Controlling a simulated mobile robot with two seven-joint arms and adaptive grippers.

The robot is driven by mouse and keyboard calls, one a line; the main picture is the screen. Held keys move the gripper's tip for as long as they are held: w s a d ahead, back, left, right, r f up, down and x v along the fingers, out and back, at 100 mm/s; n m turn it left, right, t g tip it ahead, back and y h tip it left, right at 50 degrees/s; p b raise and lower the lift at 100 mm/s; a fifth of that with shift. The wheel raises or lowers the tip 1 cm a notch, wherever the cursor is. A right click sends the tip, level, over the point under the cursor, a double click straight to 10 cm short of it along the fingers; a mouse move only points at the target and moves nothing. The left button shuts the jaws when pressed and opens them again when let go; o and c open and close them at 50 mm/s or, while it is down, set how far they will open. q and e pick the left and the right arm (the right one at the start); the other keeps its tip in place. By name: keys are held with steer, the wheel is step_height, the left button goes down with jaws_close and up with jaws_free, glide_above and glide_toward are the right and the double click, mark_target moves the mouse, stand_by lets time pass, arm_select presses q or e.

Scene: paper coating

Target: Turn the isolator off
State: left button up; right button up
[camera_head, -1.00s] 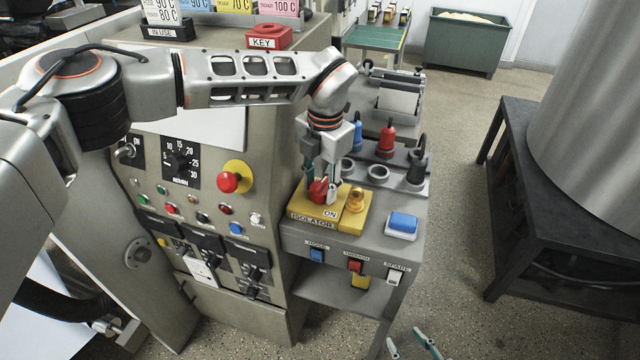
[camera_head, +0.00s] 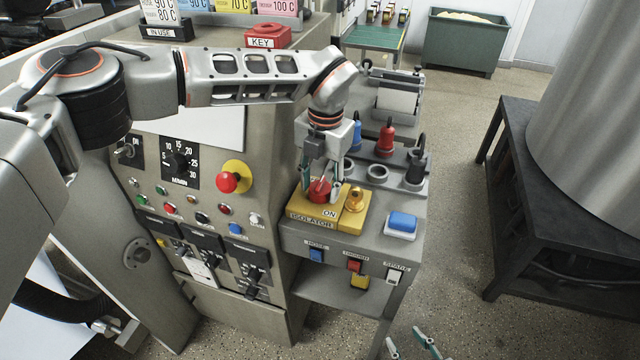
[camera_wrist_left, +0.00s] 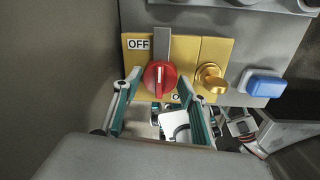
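The isolator is a yellow box (camera_head: 352,222) with a red rotary knob (camera_head: 320,190) and a brass-coloured part (camera_head: 355,199) beside it. In the left wrist view the red knob (camera_wrist_left: 159,79) has an upright white mark, and a grey bar (camera_wrist_left: 162,45) lies above it. The OFF label (camera_wrist_left: 138,44) is at its upper left; the ON label (camera_head: 330,213) shows in the head view. My left gripper (camera_wrist_left: 158,90) is open, its fingers on either side of the knob with visible gaps. My right gripper (camera_head: 410,345) shows only as two spread fingertips at the bottom edge.
A blue button (camera_head: 402,222) is right of the isolator. The control panel with a red emergency button (camera_head: 228,182) is to the left.

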mark_target(323, 190)
arm_select(q)
steer(key=shift+o, duration=0.3)
steer(key=shift+r, duration=0.15)
step_height(323, 190, up, 12)
steer(key=shift+s+d, duration=0.2)
steer(key=shift+d, duration=0.15)
steer(key=shift+s+f, duration=0.1)
steer(key=shift+f, duration=0.15)
